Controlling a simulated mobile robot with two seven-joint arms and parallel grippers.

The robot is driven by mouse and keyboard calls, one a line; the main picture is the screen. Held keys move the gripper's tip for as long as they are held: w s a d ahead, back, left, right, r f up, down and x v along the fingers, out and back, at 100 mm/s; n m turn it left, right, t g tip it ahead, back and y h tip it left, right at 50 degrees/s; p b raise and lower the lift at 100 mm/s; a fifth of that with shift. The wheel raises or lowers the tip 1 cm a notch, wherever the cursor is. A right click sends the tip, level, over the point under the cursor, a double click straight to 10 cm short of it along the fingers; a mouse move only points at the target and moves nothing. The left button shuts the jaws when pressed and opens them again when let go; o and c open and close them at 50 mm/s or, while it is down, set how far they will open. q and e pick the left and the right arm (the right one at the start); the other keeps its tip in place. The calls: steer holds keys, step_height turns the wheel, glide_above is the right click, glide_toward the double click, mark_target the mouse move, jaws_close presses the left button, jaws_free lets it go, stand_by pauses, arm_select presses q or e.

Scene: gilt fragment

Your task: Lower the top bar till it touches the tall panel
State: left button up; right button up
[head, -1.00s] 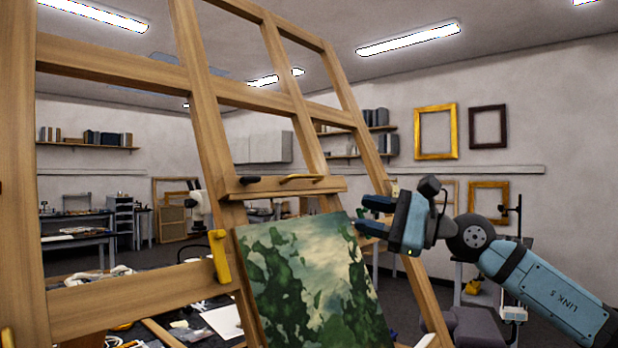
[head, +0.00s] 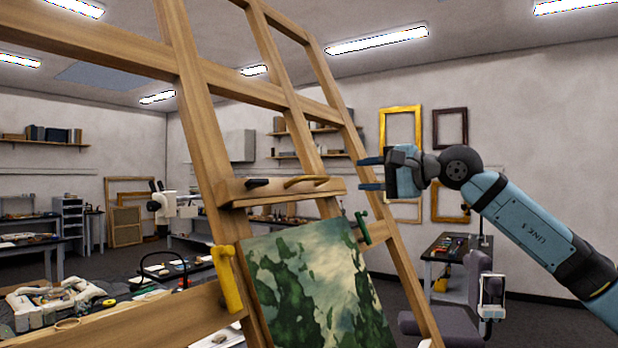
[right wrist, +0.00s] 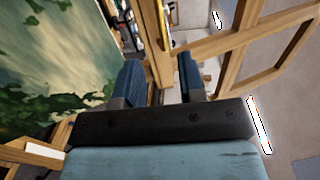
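The top bar (head: 283,192) is a wooden crosspiece on the easel (head: 205,130), with a black knob and a curved wooden handle (head: 305,181) on top. The tall panel (head: 318,290), a green and cream painting, leans on the easel below it. A gap shows between bar and panel top. My right gripper (head: 364,174) is open and empty just right of the bar's right end, apart from it. In the right wrist view, easel wood shows between and beyond its fingers (right wrist: 158,62), and the panel (right wrist: 55,60) is at left. My left gripper is out of view.
A yellow clamp (head: 228,278) sits at the panel's left edge and a green one (head: 362,228) at its right. A grey chair (head: 470,300) stands behind at right. Cluttered benches fill the left background.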

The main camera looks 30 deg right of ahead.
mark_target(318, 178)
steer(key=p+x, duration=0.3)
steer(key=x, duration=0.7)
steer(key=shift+a+r, duration=0.15)
steer(key=shift+x, duration=0.95)
jaws_close()
